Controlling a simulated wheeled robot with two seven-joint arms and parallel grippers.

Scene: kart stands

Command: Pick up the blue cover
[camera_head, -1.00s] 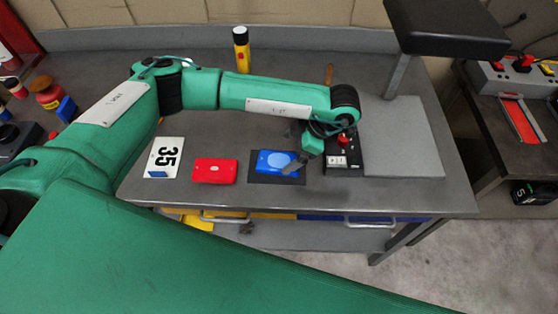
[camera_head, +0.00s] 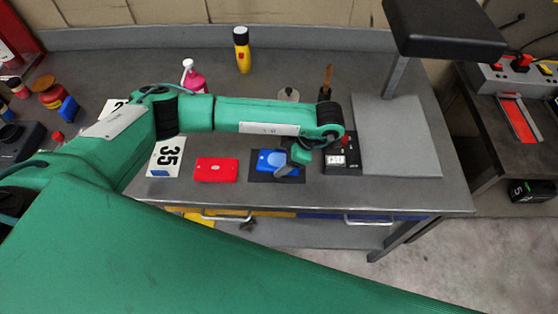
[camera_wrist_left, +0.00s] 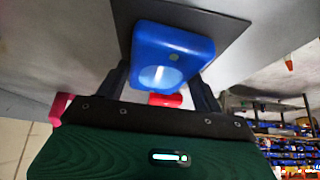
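The blue cover (camera_head: 268,161) lies on a dark mat (camera_head: 256,177) on the grey table, between a red cover and a black box. In the left wrist view the blue cover (camera_wrist_left: 174,50) has a rounded opening and sits ahead of the fingers. My left gripper (camera_head: 286,166) is at the right part of the blue cover and hides some of it. In the left wrist view my left gripper (camera_wrist_left: 160,84) is open, with one finger on each side of the cover's near end; contact cannot be told. My right gripper is not in view.
A red cover (camera_head: 216,169) and a number 35 plate (camera_head: 167,157) lie to the left. A black box with a meter (camera_head: 338,160) stands close on the right, before a grey plate (camera_head: 400,140). A pink bottle (camera_head: 194,78) and a yellow torch (camera_head: 242,50) stand behind the arm.

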